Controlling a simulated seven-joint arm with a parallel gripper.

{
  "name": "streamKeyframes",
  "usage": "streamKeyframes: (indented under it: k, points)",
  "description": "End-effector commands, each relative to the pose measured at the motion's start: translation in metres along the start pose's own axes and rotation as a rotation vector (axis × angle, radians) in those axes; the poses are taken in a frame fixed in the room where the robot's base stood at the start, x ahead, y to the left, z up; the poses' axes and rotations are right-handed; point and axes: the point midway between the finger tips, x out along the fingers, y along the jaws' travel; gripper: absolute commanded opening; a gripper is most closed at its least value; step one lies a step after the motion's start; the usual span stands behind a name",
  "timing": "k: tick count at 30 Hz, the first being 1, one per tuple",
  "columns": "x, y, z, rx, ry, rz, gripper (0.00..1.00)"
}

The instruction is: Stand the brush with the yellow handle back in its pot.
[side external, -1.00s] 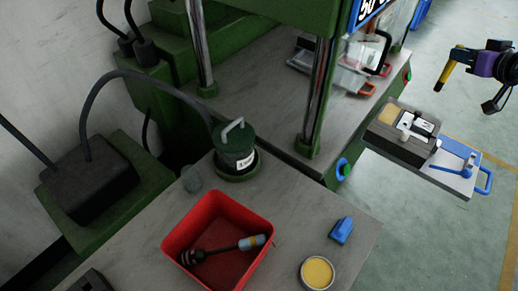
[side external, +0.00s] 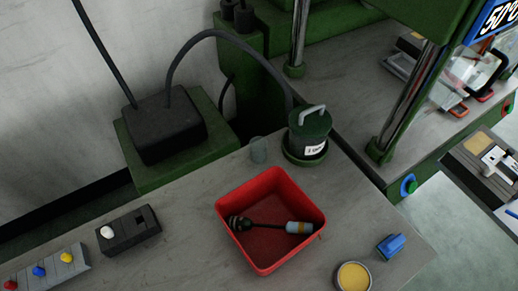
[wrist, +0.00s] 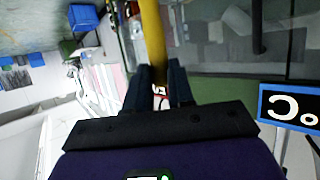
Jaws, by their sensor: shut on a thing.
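In the wrist view, my gripper (wrist: 158,76) is shut on the yellow handle (wrist: 152,30), which runs up out of the picture between the two dark fingers. The brush's bristles cannot be made out. My gripper is outside the side view now. A small grey-green cup (side external: 259,150) stands on the bench, left of a dark green lidded canister (side external: 309,131). It looks like a pot, but I cannot tell whether it is the brush's own. Its inside is too small to read.
A red bin (side external: 263,264) holds a black-headed tool with a grey-blue handle (side external: 299,227). A blue block (side external: 391,246) and a round tin with yellow contents (side external: 353,277) lie to its right. A dark block (side external: 129,232) and a panel with coloured knobs (side external: 45,271) are at left.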

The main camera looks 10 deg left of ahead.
Motion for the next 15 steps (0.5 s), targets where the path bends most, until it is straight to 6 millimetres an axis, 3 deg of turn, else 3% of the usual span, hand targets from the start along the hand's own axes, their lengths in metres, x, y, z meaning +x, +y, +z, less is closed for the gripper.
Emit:
streamKeyframes:
  k: [15]
  points:
    - [0.0002, -0.0058, -0.0022, -0.005, 0.001, -0.013, 0.00]
